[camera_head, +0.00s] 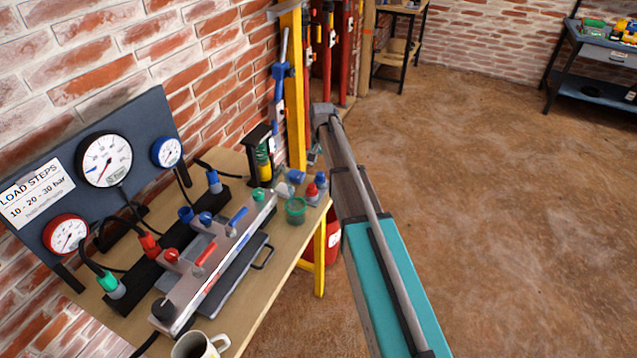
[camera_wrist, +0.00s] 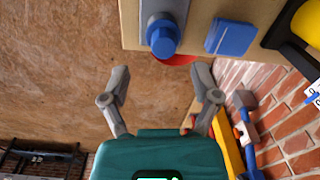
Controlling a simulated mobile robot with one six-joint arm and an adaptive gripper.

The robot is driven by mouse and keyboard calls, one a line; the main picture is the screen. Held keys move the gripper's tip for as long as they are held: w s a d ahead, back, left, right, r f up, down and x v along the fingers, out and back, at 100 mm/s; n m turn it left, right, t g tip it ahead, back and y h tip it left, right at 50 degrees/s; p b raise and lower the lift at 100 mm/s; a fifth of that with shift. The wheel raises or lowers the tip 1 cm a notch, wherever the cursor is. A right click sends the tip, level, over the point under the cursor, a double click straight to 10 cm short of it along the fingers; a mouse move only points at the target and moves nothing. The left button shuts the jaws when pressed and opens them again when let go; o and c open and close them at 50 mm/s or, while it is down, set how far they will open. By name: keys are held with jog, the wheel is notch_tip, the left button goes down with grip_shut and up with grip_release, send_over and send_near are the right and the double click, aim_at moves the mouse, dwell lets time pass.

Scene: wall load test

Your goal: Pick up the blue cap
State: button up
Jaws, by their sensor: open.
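Two blue things lie near the bench corner. One is a round blue cap (camera_wrist: 163,40) on a grey fitting; in the head view it seems to be the blue top (camera_head: 320,178) at the bench edge. The other is a squarish blue piece (camera_wrist: 231,38) lying on the bench, also in the head view (camera_head: 297,175). I cannot tell for sure which one is the task's cap. My gripper (camera_wrist: 161,82) is open and empty, its fingertips short of the bench edge and apart from both. In the head view my arm mostly hides it.
The wooden bench (camera_head: 262,311) carries a gauge panel (camera_head: 150,120), a valve block, a green cup (camera_head: 295,210), red-topped pieces and a mug (camera_head: 200,345). A yellow post (camera_head: 296,110) stands behind the bench corner. A red bucket (camera_head: 333,238) is below. Open floor lies right.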

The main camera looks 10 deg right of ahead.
aim_at(320, 173)
dwell(0.4)
jog(key=f+b, duration=0.3)
jog(key=shift+w+a+f, duration=0.15)
jog(key=shift+w, duration=0.1)
jog(key=shift+f+b, duration=0.95)
jog(key=shift+b, duration=0.15)
jog(key=c, duration=1)
